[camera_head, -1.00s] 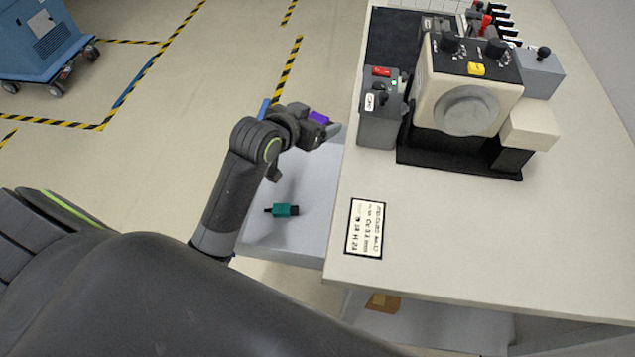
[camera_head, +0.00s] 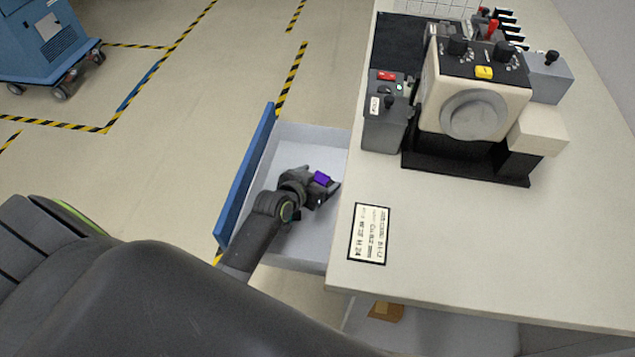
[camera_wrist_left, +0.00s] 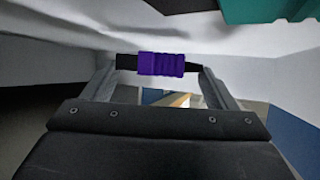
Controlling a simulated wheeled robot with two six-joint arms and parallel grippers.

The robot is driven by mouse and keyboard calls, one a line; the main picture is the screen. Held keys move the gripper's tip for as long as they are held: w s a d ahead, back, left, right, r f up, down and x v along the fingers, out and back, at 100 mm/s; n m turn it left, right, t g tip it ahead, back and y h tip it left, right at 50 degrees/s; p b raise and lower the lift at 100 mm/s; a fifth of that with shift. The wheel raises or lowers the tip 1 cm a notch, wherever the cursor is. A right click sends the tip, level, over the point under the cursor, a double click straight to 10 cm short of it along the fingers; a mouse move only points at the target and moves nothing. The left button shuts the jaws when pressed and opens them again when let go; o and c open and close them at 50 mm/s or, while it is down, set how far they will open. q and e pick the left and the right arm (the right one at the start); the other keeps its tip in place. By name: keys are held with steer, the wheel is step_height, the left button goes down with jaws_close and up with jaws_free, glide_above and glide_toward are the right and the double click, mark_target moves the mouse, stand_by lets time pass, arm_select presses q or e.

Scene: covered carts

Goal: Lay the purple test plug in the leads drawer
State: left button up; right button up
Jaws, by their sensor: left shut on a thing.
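The purple test plug (camera_head: 322,178) is between the fingers of my left gripper (camera_head: 327,190). In the left wrist view the plug (camera_wrist_left: 161,64) lies crosswise, its dark ends against both fingers. My left gripper is shut on it, over the inside of the open drawer (camera_head: 317,138). I cannot tell whether the plug touches the drawer floor. A teal plug (camera_wrist_left: 270,10) shows close by at the top right of the left wrist view; my arm hides it in the head view. My right gripper is not in view.
The bench top (camera_head: 450,240) is to the right, with a labelled card (camera_head: 369,234) and a cream machine (camera_head: 470,95). A blue cart (camera_head: 45,45) stands far left on open floor.

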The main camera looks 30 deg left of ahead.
arm_select(q)
steer(key=shift+f, duration=0.8)
steer(key=shift+f, duration=0.3)
steer(key=o, duration=0.9)
steer(key=shift+r, duration=0.45)
steer(key=shift+v, duration=3.7)
steer(key=shift+f, duration=0.1)
